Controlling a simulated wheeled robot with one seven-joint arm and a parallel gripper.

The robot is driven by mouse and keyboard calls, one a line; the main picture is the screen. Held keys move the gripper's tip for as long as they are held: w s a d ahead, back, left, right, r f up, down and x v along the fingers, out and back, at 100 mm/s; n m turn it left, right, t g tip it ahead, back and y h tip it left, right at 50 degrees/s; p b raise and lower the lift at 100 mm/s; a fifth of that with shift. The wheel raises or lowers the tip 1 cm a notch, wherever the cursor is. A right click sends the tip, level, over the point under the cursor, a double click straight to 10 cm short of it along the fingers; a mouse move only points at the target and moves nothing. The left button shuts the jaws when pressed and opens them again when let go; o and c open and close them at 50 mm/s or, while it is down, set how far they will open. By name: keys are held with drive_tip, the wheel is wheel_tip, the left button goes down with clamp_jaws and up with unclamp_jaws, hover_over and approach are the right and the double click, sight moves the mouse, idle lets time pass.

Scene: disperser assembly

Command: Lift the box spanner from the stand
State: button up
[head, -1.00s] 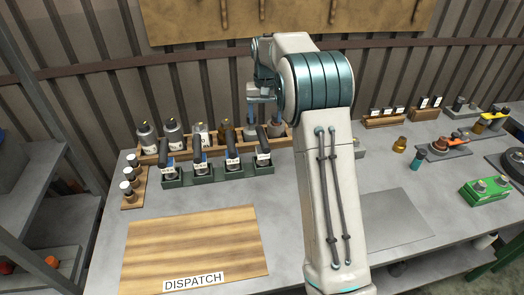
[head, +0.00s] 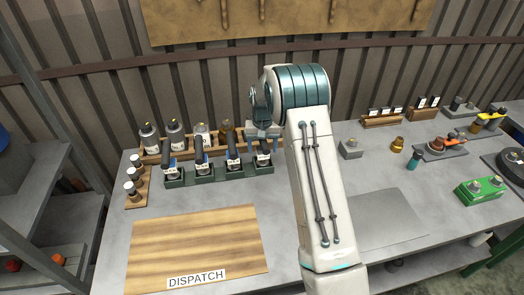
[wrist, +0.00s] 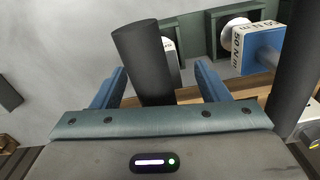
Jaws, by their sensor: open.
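Several upright tools with black handles and labelled heads stand in a dark green stand (head: 215,177) on the bench. I take the rightmost one (head: 264,151) as the box spanner; its label is too small to read. My gripper (head: 270,141) is low at this tool in the head view, partly hidden by my arm. In the wrist view my gripper (wrist: 159,85) is open, with blue fingers on either side of the black handle (wrist: 143,58). Gaps show between handle and fingers. A neighbouring tool (wrist: 262,48) reads 50 N m, and the stand (wrist: 185,30) shows behind.
A wooden rack (head: 150,158) of bottles stands just behind the stand. A small wooden holder (head: 137,190) with white-capped vials is to the left. A wooden DISPATCH board (head: 195,245) lies in front, bare. A grey block (head: 351,149) is to the right of my arm.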

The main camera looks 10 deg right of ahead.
drive_tip(key=shift+f, duration=0.2)
drive_tip(key=c, duration=1.4)
drive_tip(key=shift+r, duration=0.1)
clamp_jaws()
drive_tip(key=shift+r, duration=0.15)
